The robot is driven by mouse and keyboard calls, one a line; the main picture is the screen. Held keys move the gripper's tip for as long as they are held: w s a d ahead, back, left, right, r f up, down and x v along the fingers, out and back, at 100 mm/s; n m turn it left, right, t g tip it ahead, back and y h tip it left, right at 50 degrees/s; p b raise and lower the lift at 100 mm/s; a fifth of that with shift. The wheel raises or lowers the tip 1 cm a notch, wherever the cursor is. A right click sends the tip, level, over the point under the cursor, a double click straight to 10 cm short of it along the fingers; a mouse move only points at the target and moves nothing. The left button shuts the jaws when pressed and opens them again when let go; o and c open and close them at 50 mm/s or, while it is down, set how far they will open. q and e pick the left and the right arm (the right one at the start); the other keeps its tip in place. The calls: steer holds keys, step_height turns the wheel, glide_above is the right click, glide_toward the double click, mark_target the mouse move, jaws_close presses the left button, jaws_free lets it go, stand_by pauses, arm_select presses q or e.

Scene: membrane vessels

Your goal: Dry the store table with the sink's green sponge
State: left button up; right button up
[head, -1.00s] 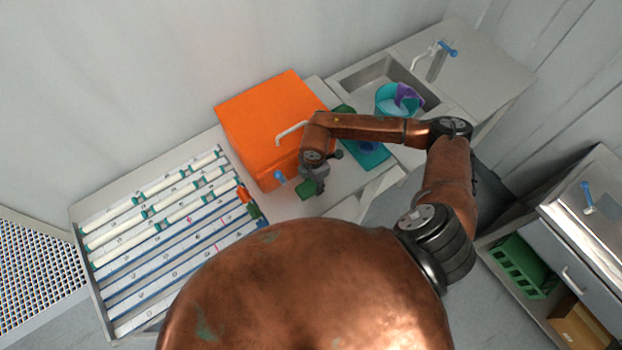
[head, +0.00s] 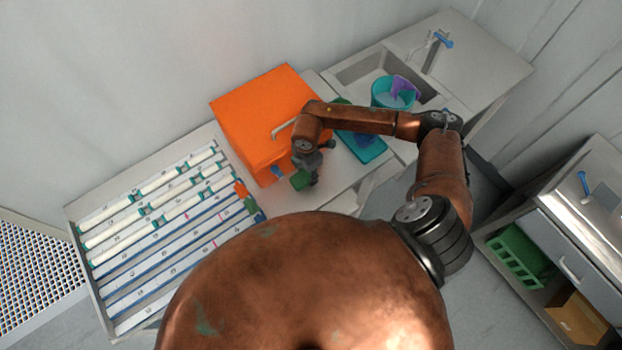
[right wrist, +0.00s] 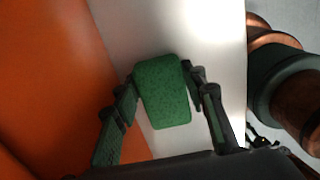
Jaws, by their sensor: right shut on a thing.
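A green sponge (right wrist: 163,92) is between the fingers of my right gripper (right wrist: 160,85), which is shut on it. In the head view the sponge (head: 299,180) shows small and green at the tip of the right gripper (head: 307,178), over the pale store table (head: 337,188), in front of the orange box. The wrist view shows the pale table surface (right wrist: 190,30) behind the sponge. I cannot tell whether the sponge touches the table. The sink (head: 372,70) is at the back right. My left gripper is not in view.
An orange box (head: 262,110) with a pale handle stands close beside the right gripper. A teal tray (head: 362,148) lies to its right. A rack of white tubes (head: 160,200) is at the left. A teal bucket (head: 388,95) with a purple cloth (head: 405,88) stands in the sink.

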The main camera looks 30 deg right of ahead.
steer(key=shift+r, duration=0.15)
steer(key=shift+s+d+p, duration=0.1)
steer(key=shift+s+p, duration=0.65)
steer(key=shift+s, duration=0.35)
steer(key=shift+s+d+p, duration=0.1)
steer(key=shift+s+p, duration=0.2)
steer(key=shift+s, duration=0.55)
steer(key=shift+r+p, duration=2.25)
steer(key=shift+r, duration=0.65)
step_height(320, 180, up, 3)
steer(key=shift+p, duration=1.05)
